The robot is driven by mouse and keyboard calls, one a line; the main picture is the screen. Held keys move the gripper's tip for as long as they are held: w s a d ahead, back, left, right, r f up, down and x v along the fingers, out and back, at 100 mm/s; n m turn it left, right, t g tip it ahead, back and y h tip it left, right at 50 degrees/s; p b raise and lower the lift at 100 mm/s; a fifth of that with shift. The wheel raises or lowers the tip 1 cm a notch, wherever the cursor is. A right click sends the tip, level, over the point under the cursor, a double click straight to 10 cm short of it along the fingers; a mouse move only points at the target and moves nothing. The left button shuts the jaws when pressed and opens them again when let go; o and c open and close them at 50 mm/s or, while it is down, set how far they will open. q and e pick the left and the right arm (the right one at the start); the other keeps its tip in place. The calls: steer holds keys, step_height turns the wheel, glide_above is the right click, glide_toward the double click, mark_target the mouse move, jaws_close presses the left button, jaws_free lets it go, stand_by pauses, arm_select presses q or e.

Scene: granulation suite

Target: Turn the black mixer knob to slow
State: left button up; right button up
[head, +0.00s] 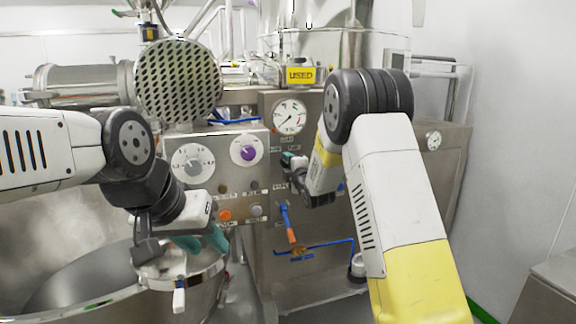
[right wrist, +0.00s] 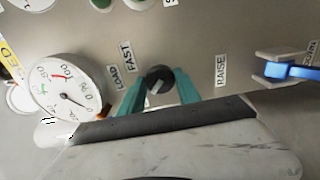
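The small round black mixer knob (right wrist: 159,79) shows in the right wrist view on the steel panel, with labels reading FAST and LOAD to its left and RAISE to its right. The teal fingers of my right gripper (right wrist: 160,85) stand on both sides of the knob and appear to press on it. A label for slow is not readable. In the head view my right gripper (head: 289,158) reaches the panel, and the knob is hidden behind it. My left gripper (head: 201,242) hangs over the steel bowl, its teal fingers apart with nothing between them.
A white pressure dial (head: 290,117) sits above the right gripper. Two more dials (head: 193,164), (head: 247,150), an orange button (head: 225,215) and a blue-handled valve (head: 286,220) are on the panels nearby. The steel bowl (head: 75,284) is below my left arm.

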steer(key=o, duration=0.4)
steer(key=shift+o, duration=0.2)
steer(key=v, duration=0.8)
steer(key=s+d+r+m+g+h, duration=0.2)
steer(key=s+d+m+g, duration=0.1)
steer(key=s+d+m, duration=0.3)
steer(key=s+d+r+m+g+h, duration=0.1)
steer(key=s+d+r+m+g, duration=0.1)
steer(key=s+d+m, duration=0.35)
steer(key=s+f+m+g, duration=0.2)
steer(key=s+m+g, duration=0.4)
steer(key=s, duration=2.2)
steer(key=m, duration=0.3)
steer(key=shift+m, duration=0.35)
